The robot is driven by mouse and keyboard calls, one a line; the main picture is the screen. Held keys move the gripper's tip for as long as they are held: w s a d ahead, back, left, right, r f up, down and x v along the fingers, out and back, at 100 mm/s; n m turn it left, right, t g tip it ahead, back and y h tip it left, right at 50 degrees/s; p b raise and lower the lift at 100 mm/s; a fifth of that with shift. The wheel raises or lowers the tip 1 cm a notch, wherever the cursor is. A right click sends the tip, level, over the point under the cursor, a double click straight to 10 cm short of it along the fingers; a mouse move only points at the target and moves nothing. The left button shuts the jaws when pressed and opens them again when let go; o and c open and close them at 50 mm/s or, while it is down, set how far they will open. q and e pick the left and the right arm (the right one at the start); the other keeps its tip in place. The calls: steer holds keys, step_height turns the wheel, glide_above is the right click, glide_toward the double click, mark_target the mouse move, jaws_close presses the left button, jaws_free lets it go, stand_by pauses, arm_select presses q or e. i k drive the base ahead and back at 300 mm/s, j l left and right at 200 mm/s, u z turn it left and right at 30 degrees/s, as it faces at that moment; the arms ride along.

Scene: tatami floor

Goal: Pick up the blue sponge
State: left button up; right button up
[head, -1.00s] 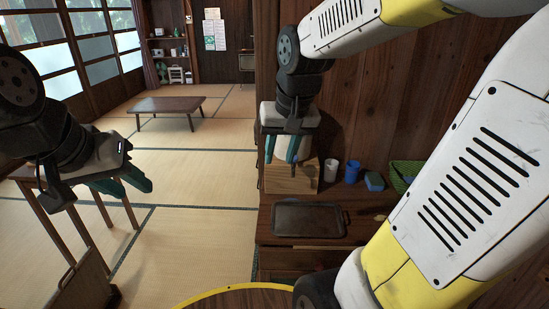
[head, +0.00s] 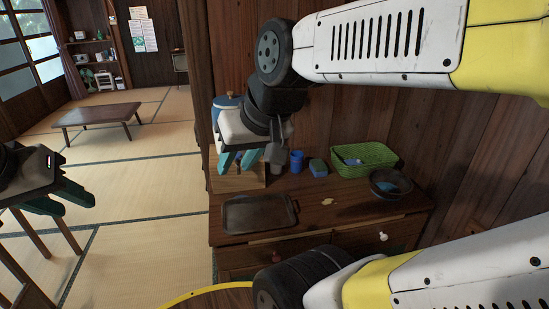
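The blue sponge (head: 318,168) is a small block on the wooden cabinet top, between a blue cup (head: 296,162) and a green basket (head: 378,156). My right gripper (head: 238,161) hangs to the left of the sponge, pointing down, with its teal fingers apart and nothing between them. The blue cup stands between this gripper and the sponge in the picture. My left gripper (head: 78,203) is at the far left over the tatami, away from the cabinet, its teal fingers apart and empty.
A dark tray (head: 260,214) lies on the cabinet front left. A blue-lidded container (head: 226,104) is partly hidden behind my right gripper. A wooden wall closes the back. A low table (head: 97,115) stands far off on the tatami.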

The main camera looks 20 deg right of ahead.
mark_target(318, 167)
steer(key=z, duration=1.35)
